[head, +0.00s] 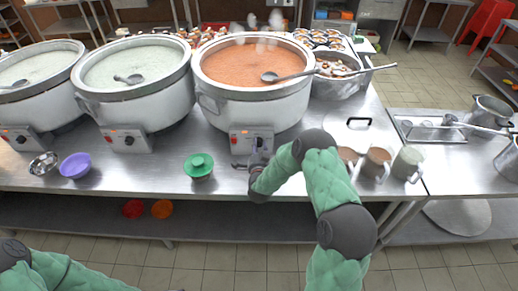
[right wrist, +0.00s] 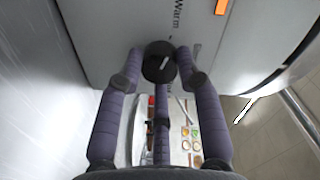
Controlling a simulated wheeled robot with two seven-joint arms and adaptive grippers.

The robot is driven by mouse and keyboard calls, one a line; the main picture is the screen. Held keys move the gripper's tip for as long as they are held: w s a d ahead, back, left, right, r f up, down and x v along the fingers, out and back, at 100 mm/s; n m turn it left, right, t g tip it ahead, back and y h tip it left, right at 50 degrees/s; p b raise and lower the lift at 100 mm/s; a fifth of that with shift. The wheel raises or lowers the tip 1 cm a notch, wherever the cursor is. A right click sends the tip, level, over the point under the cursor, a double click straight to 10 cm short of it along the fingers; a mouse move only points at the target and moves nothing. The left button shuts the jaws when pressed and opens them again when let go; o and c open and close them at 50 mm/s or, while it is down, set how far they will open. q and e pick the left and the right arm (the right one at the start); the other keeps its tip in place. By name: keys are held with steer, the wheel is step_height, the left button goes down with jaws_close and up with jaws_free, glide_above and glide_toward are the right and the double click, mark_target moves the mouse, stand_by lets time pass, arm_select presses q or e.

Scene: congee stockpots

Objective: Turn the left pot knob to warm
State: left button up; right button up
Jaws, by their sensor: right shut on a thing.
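Three big pots stand in a row: the leftmost white congee pot (head: 38,84), a middle white congee pot (head: 135,83) and the right pot of orange congee (head: 255,97). Each has a front control panel; the left pot's panel (head: 22,139) is far from my grippers. My right gripper (head: 257,160) is at the right pot's panel (head: 235,141). In the right wrist view its three fingers (right wrist: 158,66) are shut around a black knob (right wrist: 159,55), below the word "Warm" (right wrist: 178,14). A small light mark shows on the knob. My left gripper is out of view.
Several mugs (head: 377,164) stand right of my right arm. A ladle (head: 285,76) lies across the right pot.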

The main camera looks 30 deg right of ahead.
steer(key=shift+w+a, duration=0.1)
steer(key=shift+a, duration=0.05)
stand_by(0.4)
steer(key=o, duration=1.1)
steer(key=shift+o, duration=0.2)
steer(key=f+v, duration=0.1)
steer(key=v, duration=1.1)
steer(key=shift+r, duration=0.45)
